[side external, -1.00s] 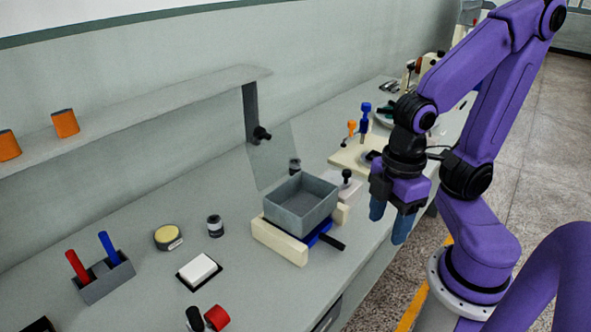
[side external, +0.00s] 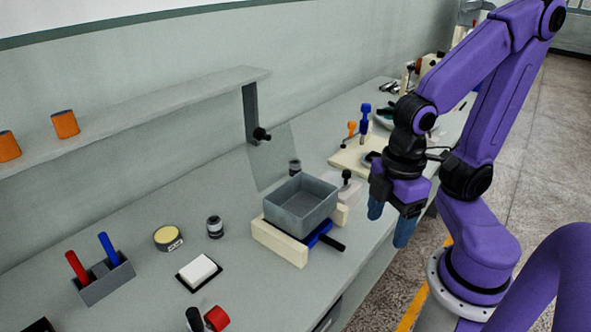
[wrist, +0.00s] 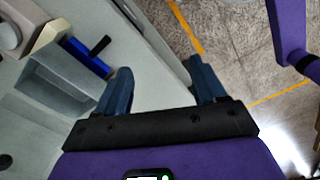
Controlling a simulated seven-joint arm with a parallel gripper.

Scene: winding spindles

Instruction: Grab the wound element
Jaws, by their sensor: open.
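My gripper (side external: 389,222) is open and empty, with its two blue fingers pointing down near the front edge of the bench. In the wrist view my gripper (wrist: 158,72) has its fingers wide apart, with the bench edge and floor between and beyond them. A cream plate (side external: 345,158) behind my gripper carries an orange spindle (side external: 351,129) and a blue spindle (side external: 365,118). My wrist hides part of this plate. I cannot make out which thing is the wound element.
A grey open box (side external: 302,222), which looks empty, sits on a cream stand (side external: 278,243) left of my gripper; the box also shows in the wrist view (wrist: 60,85). A clear panel (side external: 272,158) stands behind it. Small items and a pen holder (side external: 105,280) lie further left.

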